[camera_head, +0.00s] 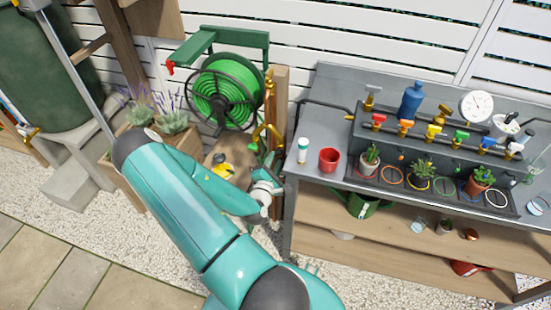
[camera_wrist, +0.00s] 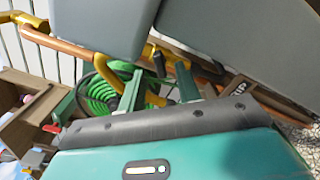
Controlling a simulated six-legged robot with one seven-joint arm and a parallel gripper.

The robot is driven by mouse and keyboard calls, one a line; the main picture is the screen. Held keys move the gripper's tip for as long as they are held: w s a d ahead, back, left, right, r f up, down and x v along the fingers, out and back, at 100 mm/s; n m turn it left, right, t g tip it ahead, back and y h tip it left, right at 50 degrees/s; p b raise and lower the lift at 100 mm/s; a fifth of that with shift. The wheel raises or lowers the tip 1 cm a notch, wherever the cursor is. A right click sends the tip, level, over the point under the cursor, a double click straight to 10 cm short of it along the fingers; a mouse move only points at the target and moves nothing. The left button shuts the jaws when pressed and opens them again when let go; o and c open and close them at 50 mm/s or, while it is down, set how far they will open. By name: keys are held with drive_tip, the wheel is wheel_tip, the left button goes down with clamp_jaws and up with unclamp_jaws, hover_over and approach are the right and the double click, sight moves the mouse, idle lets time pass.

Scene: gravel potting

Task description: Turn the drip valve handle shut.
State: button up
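A dark manifold (camera_head: 440,150) on the bench carries several brass valves with coloured handles, among them a yellow handle (camera_head: 433,132), a green handle (camera_head: 461,137) and a red handle (camera_head: 378,119). I cannot tell which handle is the drip valve's. My gripper (camera_head: 265,196) is left of the bench, below a brass tap (camera_head: 268,138) on a wooden post, and apart from the manifold. Its fingers are too small to judge there. In the wrist view, brass pipework (camera_wrist: 154,98) shows beyond the black-edged teal casing; finger opening and any contact are unclear.
The green hose reel (camera_head: 226,95) stands behind my arm and also shows in the wrist view (camera_wrist: 100,92). The bench top holds a red cup (camera_head: 329,160), a white bottle (camera_head: 303,150), a blue bottle (camera_head: 411,98) and potted plants (camera_head: 420,175). A planter (camera_head: 180,139) stands left.

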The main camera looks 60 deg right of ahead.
drive_tip(key=shift+w+d, duration=0.25)
drive_tip(key=shift+d, duration=0.8)
drive_tip(key=shift+c, duration=0.4)
clamp_jaws()
drive_tip(key=shift+m, duration=0.3)
drive_tip(key=m, duration=0.3)
drive_tip(key=shift+m, duration=1.9)
